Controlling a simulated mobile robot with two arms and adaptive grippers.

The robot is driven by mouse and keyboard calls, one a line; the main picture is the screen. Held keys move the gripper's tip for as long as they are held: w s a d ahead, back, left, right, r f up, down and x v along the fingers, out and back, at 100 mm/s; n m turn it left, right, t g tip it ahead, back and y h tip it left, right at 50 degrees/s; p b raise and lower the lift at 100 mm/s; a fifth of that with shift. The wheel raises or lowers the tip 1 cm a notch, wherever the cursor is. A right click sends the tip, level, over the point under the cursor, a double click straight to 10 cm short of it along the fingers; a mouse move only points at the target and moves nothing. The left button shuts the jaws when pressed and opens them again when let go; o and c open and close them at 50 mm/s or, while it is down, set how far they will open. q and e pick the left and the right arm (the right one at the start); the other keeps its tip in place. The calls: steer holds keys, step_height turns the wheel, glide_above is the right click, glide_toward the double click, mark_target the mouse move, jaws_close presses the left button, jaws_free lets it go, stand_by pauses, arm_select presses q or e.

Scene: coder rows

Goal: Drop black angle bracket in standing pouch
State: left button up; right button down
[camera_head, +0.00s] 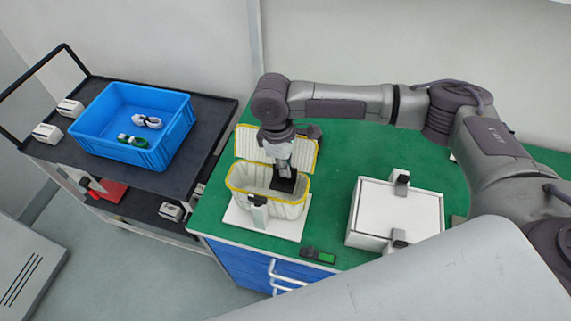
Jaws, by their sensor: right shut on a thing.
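My right gripper (282,170) points down over the open mouth of the standing pouch. It is shut on the black angle bracket (284,184), a small dark piece at its fingertips. The bracket hangs at the pouch's opening; I cannot tell how far inside it is. The standing pouch (262,208) is pale with a yellow rim and ribbed sides, and its back part rises behind my gripper. It stands on a white base plate (286,228) on the green table. My left gripper is not in view.
A white box (385,215) with dark clamps stands right of the pouch on the green table (336,170). A small black and green device (318,256) lies near the front edge. A blue crate (112,148) with white and green items sits on a dark cart at left.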

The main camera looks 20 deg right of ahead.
steer(key=shift+f, duration=0.45)
steer(key=c, duration=1.2)
jaws_free()
steer(key=shift+c, duration=0.2)
steer(key=shift+r, duration=0.1)
step_height(320, 180, up, 12)
steer(key=a, duration=0.1)
steer(key=shift+w, duration=0.45)
steer(key=shift+a+f, duration=0.1)
steer(key=shift+f, duration=0.15)
